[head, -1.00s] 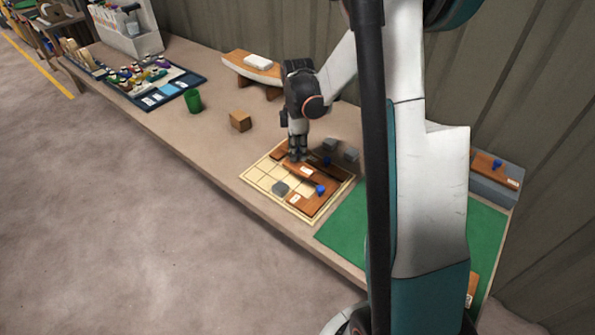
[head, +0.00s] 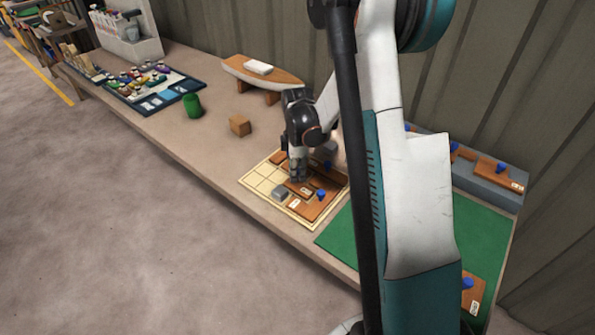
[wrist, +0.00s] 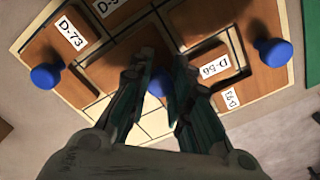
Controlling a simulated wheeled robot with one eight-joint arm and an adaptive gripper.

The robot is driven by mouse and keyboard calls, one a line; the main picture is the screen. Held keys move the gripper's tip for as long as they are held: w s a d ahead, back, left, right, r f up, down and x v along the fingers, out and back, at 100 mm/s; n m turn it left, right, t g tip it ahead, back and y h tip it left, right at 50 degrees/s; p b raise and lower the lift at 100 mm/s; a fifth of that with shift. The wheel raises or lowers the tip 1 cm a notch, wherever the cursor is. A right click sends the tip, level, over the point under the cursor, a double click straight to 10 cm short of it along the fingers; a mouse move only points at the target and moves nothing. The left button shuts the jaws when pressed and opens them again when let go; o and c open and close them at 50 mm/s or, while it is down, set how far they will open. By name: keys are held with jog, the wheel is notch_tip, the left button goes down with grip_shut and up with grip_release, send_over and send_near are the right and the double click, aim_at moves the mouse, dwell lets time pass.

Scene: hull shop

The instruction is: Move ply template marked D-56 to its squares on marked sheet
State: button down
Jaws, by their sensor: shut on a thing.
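The ply template D-56 (wrist: 213,66) is a brown wooden piece with a white label, partly hidden by my fingers in the wrist view. My gripper (wrist: 160,84) is shut on its blue knob, which shows between the fingertips. In the head view my gripper (head: 299,178) is over the marked sheet (head: 258,183), a pale board with a grid of squares. Bare squares show at its left side. D-56 is at or just above the sheet beside template D-93 (wrist: 230,97); I cannot tell whether it touches.
Template D-73 (wrist: 70,34) lies on the sheet with its blue knob. A grey block (head: 280,192) stands at the sheet's near side. A wooden cube (head: 240,125) and green cup (head: 193,105) stand left. A green mat (head: 338,237) lies right.

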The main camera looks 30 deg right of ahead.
aim_at(298, 169)
jog(key=c, duration=1.5)
grip_release()
notch_tip(298, 169, up, 12)
jog(key=p, duration=0.4)
jog(key=shift+r, duration=0.1)
